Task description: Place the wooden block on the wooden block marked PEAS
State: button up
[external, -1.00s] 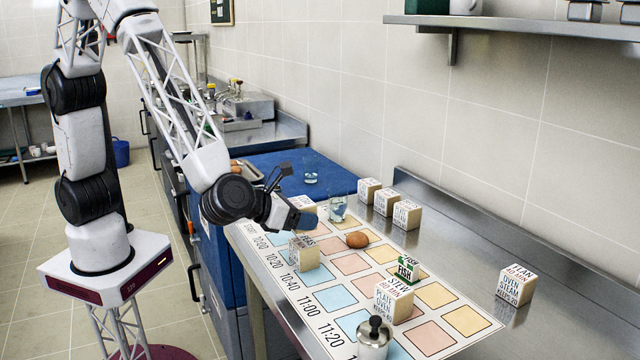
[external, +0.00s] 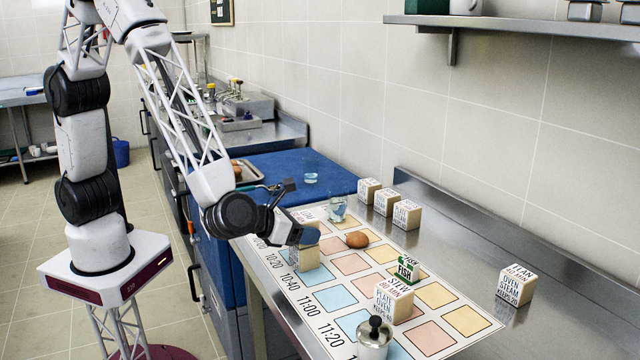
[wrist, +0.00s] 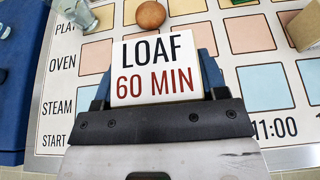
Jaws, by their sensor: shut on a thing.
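My gripper (external: 304,236) is shut on a pale wooden block whose top reads LOAF 60 MIN (wrist: 155,68); the wrist view shows it between the blue fingers. In the external view the gripper hides most of the held block. Directly below it, another wooden block (external: 308,259) stands on the printed mat, its top hidden by the gripper. Its label is not legible, so I cannot confirm PEAS. The held block appears right over it, but I cannot tell whether they touch.
A brown egg (external: 357,239) and a glass (external: 337,209) are close behind the gripper. Several blocks (external: 386,202) line the back; a FLAN block (external: 515,285) stands far right.

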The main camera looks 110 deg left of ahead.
jog(key=shift+f, duration=0.15)
jog(key=o, duration=1)
jog(key=shift+v, duration=0.8)
jog(key=v, duration=1)
jog(key=shift+s+d, duration=0.15)
